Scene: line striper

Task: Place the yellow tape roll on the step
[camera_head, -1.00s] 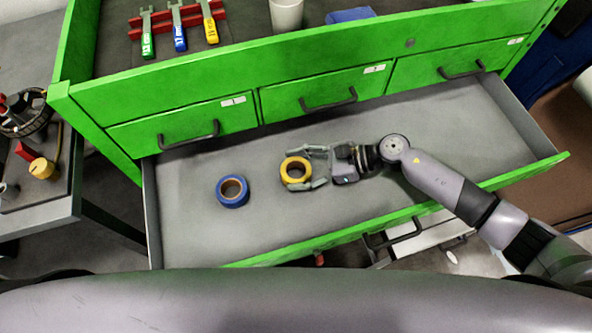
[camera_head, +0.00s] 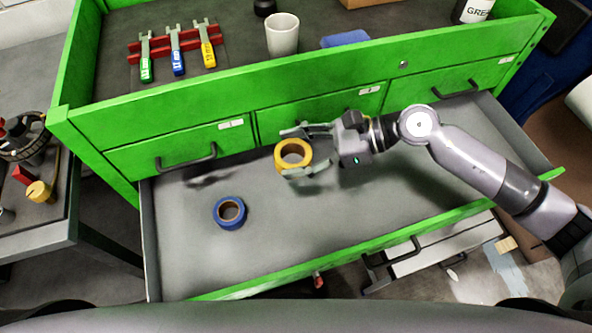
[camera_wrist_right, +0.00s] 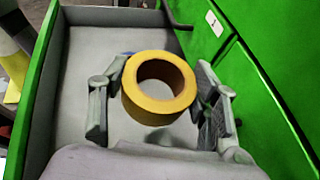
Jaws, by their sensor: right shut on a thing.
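The yellow tape roll (camera_head: 281,157) is held between the fingers of my right gripper (camera_head: 306,152), above the open drawer. The right wrist view also shows the yellow tape roll (camera_wrist_right: 150,112) between the two fingers of my right gripper (camera_wrist_right: 160,100), its round hole facing up. The step cannot be made out with certainty in these views. My left gripper is not in view.
A blue tape roll (camera_head: 230,213) lies in the open grey drawer (camera_head: 300,235). Much of the drawer floor is clear.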

